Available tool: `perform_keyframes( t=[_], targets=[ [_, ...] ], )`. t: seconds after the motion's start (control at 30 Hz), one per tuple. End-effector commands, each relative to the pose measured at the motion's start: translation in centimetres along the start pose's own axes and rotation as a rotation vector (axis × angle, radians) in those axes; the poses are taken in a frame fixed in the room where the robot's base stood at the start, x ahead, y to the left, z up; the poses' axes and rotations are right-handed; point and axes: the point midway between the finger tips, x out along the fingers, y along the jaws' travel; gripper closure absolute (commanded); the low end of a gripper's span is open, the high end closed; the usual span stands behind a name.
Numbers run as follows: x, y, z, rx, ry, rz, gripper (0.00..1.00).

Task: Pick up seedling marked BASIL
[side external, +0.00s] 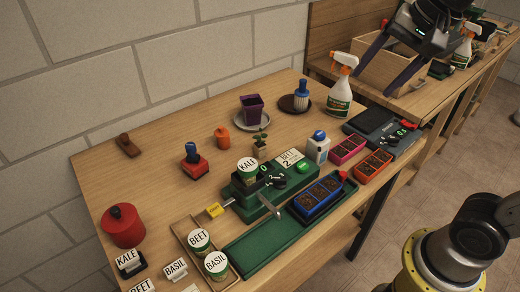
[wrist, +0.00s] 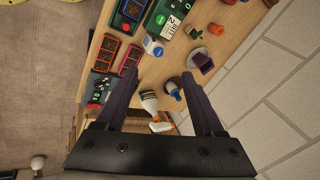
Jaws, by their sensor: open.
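A white-and-green cup marked BASIL (side external: 216,266) stands at the front end of a shallow wooden tray (side external: 180,228). A cup marked BEET (side external: 199,241) stands just behind it in the same tray. A third cup, marked KALE (side external: 247,170), sits up on a green stand (side external: 262,200). A small card marked BASIL (side external: 175,269) stands left of the tray. My gripper (side external: 375,80) is at the top right of the side view, open and empty, far from the BASIL cup. In the wrist view its fingers (wrist: 162,74) are spread wide, and the marked cups are out of view.
A red canister (side external: 123,226) stands left of the tray. A spray bottle (side external: 341,86) and a brush (side external: 301,95) stand near my gripper. A blue seed tray (side external: 318,197) lies on a long green base (side external: 260,246). A small potted plant (side external: 260,146) stands behind the green stand.

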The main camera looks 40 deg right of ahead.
Motion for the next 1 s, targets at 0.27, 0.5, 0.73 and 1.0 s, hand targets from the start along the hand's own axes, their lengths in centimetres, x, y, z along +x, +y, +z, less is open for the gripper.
perform_keyframes(
  t=[0.27,0.5,0.73,1.0],
  targets=[
    [4.9,-9.9,-2.7,0.402,-0.039,0.123,0.30],
    [13.2,-16.0,-3.1,0.593,-0.043,0.249,0.30],
    [21.8,-18.0,-1.9,0.586,-0.050,0.360,0.30],
    [26.2,-16.7,-0.6,0.565,-0.055,0.435,0.30]
  ],
)
